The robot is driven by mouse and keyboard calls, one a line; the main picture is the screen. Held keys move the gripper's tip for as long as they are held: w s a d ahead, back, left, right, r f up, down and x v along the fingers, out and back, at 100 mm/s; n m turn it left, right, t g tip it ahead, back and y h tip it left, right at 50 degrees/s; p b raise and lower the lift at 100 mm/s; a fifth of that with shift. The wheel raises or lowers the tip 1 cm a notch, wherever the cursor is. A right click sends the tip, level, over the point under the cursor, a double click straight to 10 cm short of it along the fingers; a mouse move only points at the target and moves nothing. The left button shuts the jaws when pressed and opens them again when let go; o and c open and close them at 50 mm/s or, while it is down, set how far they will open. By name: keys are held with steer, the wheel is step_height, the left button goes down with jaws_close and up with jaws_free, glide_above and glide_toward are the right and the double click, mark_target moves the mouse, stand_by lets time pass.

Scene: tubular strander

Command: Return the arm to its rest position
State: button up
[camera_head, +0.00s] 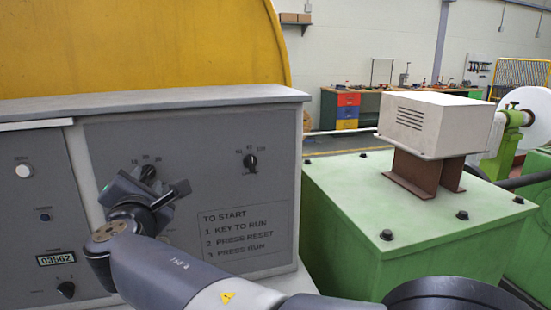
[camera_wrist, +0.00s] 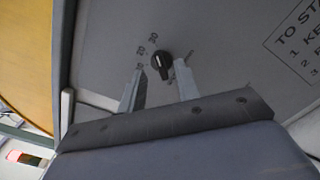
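My arm reaches from the bottom of the head view to the grey control panel (camera_head: 240,130). My gripper (camera_head: 152,184) is in front of the panel's left knob (camera_head: 148,172). In the wrist view my gripper (camera_wrist: 160,72) has its two fingers apart, with the black knob (camera_wrist: 162,62) showing between and beyond their tips. Nothing is held. I cannot tell whether a finger touches the knob or the panel. My wrist and gripper hide part of the panel below the knob.
A second dial (camera_head: 250,161) and a start-instruction label (camera_head: 243,222) are to the right. A counter (camera_head: 56,258) is at left. A green machine block (camera_head: 340,220) carries a white box (camera_head: 436,125) on brown supports. A yellow cover (camera_head: 140,50) rises behind the panel.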

mark_target(149, 173)
steer(key=x, duration=0.2)
steer(key=shift+w, duration=0.4)
steer(key=shift+w+a+r+p, duration=0.1)
steer(key=shift+a+p, duration=0.05)
steer(key=shift+p, duration=0.35)
steer(key=shift+n, duration=0.3)
steer(key=shift+f, duration=0.2)
